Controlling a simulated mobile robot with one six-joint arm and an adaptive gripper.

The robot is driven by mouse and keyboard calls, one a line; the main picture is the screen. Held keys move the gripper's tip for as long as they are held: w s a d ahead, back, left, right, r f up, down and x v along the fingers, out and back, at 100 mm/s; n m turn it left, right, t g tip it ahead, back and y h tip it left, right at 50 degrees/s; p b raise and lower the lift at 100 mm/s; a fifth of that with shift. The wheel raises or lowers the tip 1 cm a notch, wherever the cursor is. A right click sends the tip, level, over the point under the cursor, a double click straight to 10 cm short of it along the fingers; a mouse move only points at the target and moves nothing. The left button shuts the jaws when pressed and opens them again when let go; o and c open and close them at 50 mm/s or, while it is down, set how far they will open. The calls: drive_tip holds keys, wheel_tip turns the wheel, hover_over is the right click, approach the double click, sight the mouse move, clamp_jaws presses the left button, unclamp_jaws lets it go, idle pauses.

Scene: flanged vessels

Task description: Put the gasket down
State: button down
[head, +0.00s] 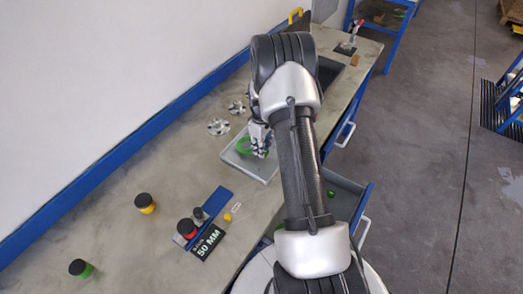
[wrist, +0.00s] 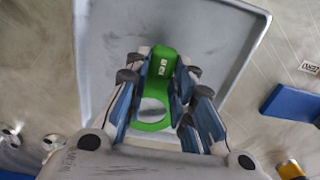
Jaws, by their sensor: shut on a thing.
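My gripper (wrist: 158,88) is shut on the tab in the wrist view, one finger on each side. The ring part lies nearer the gripper's palm and is partly covered by the fingers. In the head view the gasket (head: 243,146) shows as a green curve beside my gripper (head: 257,150), over the shallow grey tray (head: 238,167). The tray also fills the middle of the wrist view (wrist: 100,30). I cannot tell whether the gasket touches the tray floor.
Metal flanges (head: 218,127) lie behind the tray. A blue bar (head: 217,202), a "50 MM" sign (head: 207,242) and a red black-topped jar (head: 187,228) stand in front. Yellow (head: 145,203) and green (head: 81,268) jars are further left. An open drawer (head: 345,200) juts out at right.

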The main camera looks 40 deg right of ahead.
drive_tip(key=shift+f, duration=0.8)
drive_tip(key=c, duration=1.4)
unclamp_jaws()
drive_tip(key=shift+f, duration=0.15)
drive_tip(key=shift+o, duration=0.2)
